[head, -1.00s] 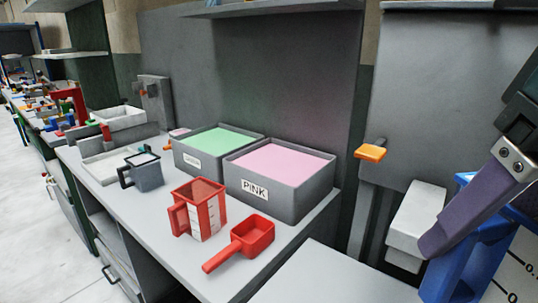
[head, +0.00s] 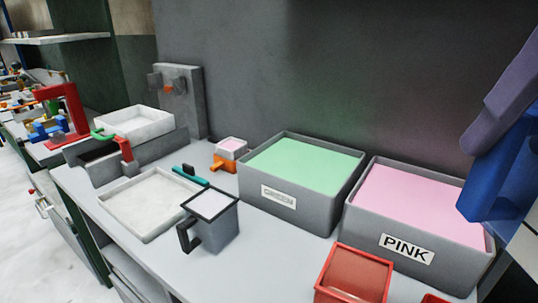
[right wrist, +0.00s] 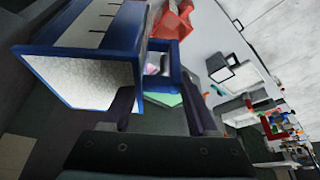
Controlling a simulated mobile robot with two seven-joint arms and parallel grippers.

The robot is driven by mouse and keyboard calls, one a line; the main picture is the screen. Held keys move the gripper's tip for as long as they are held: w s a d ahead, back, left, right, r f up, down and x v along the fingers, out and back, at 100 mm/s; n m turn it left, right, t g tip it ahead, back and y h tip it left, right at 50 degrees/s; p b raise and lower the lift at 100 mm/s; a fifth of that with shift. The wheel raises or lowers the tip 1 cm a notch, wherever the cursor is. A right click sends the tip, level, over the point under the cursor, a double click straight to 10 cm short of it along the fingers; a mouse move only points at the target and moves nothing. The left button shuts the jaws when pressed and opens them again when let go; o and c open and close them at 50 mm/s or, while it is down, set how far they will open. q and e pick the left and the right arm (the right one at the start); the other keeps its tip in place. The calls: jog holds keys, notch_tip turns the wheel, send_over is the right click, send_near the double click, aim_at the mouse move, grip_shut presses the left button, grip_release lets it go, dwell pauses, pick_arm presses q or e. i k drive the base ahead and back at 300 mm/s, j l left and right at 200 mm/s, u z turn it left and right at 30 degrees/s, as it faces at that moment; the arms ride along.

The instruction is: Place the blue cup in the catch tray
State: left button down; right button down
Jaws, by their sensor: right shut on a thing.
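The blue cup (head: 492,172) is at the right edge of the head view, beside and above the pink bin. In the right wrist view it shows large, with a blue rim (right wrist: 85,52), measuring marks and a whitish grainy fill. My right gripper (right wrist: 158,92) is shut on the cup at its handle side; a purple finger shows in the head view (head: 505,85). A shallow tray (head: 146,237) with a pale floor, likely the catch tray, lies on the counter at left, well away from the cup. My left gripper is not in view.
A grey cup (head: 215,229) stands close to the shallow tray's right side. A green bin (head: 293,213), the pink bin (head: 408,248) and a red cup (head: 352,276) line the counter. Another pale tray (head: 136,124) sits on a grey stand behind. A teal tool (head: 190,176) lies nearby.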

aim_at(143, 207)
jog(key=i+j, duration=0.2)
jog(key=j, duration=0.2)
jog(key=i+j, duration=0.2)
jog(key=j, duration=0.2)
jog(key=i+j, duration=0.45)
jog(key=j, duration=0.3)
jog(key=i+j, duration=0.2)
jog(key=j, duration=0.2)
jog(key=i+j, duration=0.2)
jog(key=j, duration=0.2)
